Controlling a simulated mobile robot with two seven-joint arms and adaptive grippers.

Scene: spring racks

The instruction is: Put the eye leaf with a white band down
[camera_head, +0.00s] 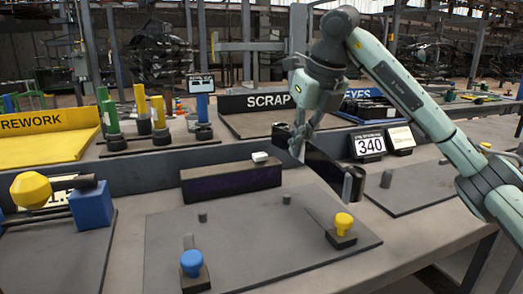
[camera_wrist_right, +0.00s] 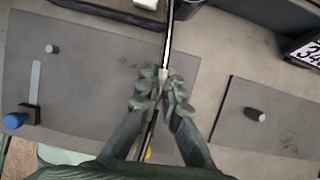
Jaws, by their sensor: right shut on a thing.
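My right gripper (camera_head: 298,145) is shut on a long dark leaf (camera_head: 325,166), holding it above the bench. In the head view the leaf slants down to the right, with a rounded dark eye at its near end. In the right wrist view the leaf (camera_wrist_right: 169,40) is edge-on, running between the fingertips of the right gripper (camera_wrist_right: 163,88). A pale patch shows at the fingertips; I cannot tell whether it is the white band. The fingers hide the leaf's middle. My left gripper is not in view.
A grey board (camera_head: 250,240) carries a blue knob (camera_head: 191,263), a yellow knob (camera_head: 343,221) and short pegs. A dark box (camera_head: 231,182) stands behind it. A SCRAP tray (camera_head: 256,121), a yellow REWORK tray (camera_head: 50,140) and a 340 display (camera_head: 369,145) are farther back. Another board (camera_head: 415,186) lies right.

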